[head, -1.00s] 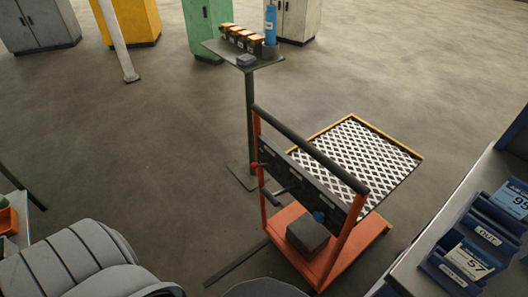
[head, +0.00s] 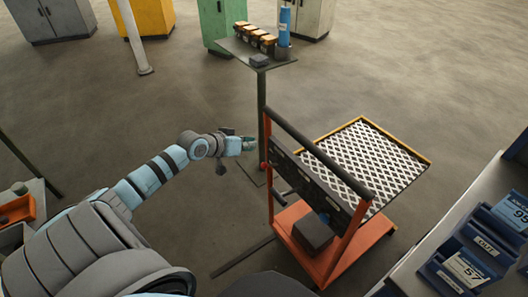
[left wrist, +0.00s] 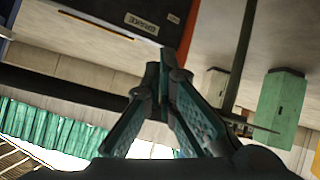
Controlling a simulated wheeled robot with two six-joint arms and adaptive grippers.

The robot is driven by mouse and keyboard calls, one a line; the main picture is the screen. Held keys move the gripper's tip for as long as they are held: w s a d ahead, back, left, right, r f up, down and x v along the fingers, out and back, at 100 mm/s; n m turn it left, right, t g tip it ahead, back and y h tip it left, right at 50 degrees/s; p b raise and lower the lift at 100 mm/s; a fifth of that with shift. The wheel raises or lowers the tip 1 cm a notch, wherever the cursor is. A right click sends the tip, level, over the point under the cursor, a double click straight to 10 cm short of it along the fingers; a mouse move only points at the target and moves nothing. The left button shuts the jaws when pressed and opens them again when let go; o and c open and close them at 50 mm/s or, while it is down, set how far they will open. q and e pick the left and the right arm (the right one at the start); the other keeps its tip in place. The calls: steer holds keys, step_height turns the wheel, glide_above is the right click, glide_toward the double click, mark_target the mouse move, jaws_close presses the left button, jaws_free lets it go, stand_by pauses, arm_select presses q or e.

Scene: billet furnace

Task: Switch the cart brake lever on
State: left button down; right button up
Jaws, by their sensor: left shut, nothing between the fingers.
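The cart (head: 335,258) has an orange frame, a black push bar and a dark panel (head: 310,180) across its uprights. In the left wrist view a white label reading BRAKE (left wrist: 142,22) is on the dark panel, beside a long slot. My left gripper (head: 250,144) is shut and empty, just left of the cart's left upright near the panel's height. Its fingertips (left wrist: 166,65) meet below the panel in the left wrist view. I cannot tell whether they touch the cart. My right gripper is out of view.
A small post table (head: 262,64) with several black-and-orange boxes and a blue bottle stands behind the cart. A counter with blue bins (head: 470,262) is at right. An orange bin (head: 17,210) is at far left. Open floor lies left of the cart.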

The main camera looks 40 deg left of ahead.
mark_target(273, 145)
arm_select(q)
steer(key=shift+w+a+f, duration=0.1)
steer(key=shift+f, duration=0.05)
steer(key=b+x, duration=0.4)
steer(key=x, duration=0.6)
steer(key=shift+f, duration=0.3)
steer(key=shift+s+d+f+p, duration=0.25)
steer(key=shift+s+p, duration=0.1)
steer(key=shift+s, duration=0.25)
steer(key=shift+s+d+f+p, duration=0.15)
steer(key=shift+s+f+p, duration=0.15)
steer(key=shift+s, duration=0.35)
steer(key=shift+s+d+f, duration=0.1)
steer(key=shift+s+f, duration=0.1)
steer(key=shift+s, duration=0.35)
steer(key=shift+w+f, duration=0.1)
steer(key=shift+w, duration=0.05)
